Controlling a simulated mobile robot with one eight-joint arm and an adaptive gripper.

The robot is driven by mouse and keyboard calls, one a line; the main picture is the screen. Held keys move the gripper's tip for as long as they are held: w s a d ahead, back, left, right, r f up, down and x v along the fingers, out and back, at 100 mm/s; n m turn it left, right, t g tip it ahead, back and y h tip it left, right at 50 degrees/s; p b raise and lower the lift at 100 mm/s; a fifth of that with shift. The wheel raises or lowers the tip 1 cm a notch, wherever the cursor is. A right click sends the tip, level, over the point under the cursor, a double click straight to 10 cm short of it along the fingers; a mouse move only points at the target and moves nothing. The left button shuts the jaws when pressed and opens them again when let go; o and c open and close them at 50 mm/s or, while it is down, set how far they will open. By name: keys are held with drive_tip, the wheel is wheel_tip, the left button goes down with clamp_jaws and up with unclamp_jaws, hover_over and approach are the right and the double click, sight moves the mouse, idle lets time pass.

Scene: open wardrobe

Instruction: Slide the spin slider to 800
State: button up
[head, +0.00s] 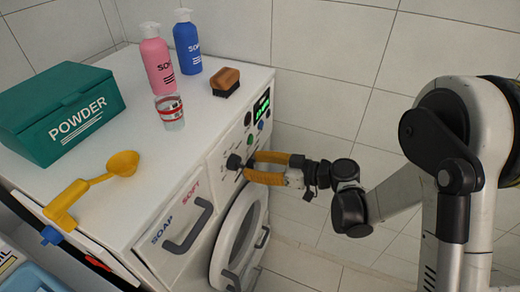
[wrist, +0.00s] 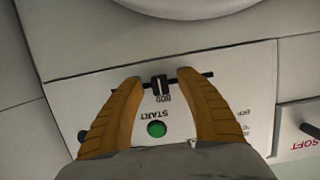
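The spin slider is a black knob with a white mark (wrist: 160,86), sitting on a thin black track (wrist: 206,76) on the white control panel of the washing machine. In the wrist view the panel is upside down, and the label beside the knob appears to read 800 (wrist: 164,99). My gripper (wrist: 160,80) has its two orange fingers spread on either side of the knob, with a visible gap on each side. In the head view my gripper (head: 251,166) is at the front panel, and its fingers hide the slider there.
A green START button (wrist: 156,129) lies between the fingers in the wrist view. On the washing machine top (head: 205,130) stand a green powder box (head: 60,113), pink bottle (head: 157,62), blue bottle (head: 187,45), glass (head: 170,113), brush (head: 226,82) and yellow scoop (head: 122,164).

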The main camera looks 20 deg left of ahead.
idle(0.4)
drive_tip(key=d, duration=0.7)
drive_tip(key=shift+s, duration=0.3)
idle(0.4)
drive_tip(key=s+d+r+m+t+h, duration=0.1)
drive_tip(key=d+r+m+t+h, duration=0.1)
drive_tip(key=d+r+m+h, duration=0.4)
drive_tip(key=s+d+r+m+t+h, duration=0.1)
drive_tip(key=s+d+m+t+h, duration=0.15)
drive_tip(key=d, duration=0.55)
drive_tip(key=s+d+r+m+t+h, duration=0.1)
drive_tip(key=s+d+m+h, duration=0.2)
drive_tip(key=d, duration=0.6)
drive_tip(key=s+d+r+m+h, duration=0.2)
drive_tip(key=s+d+m, duration=0.3)
drive_tip(key=d, duration=0.4)
drive_tip(key=shift+s+m+t+h, duration=0.35)
drive_tip(key=shift+s+h, duration=0.5)
drive_tip(key=shift+s, duration=0.05)
drive_tip(key=shift+a, duration=0.1)
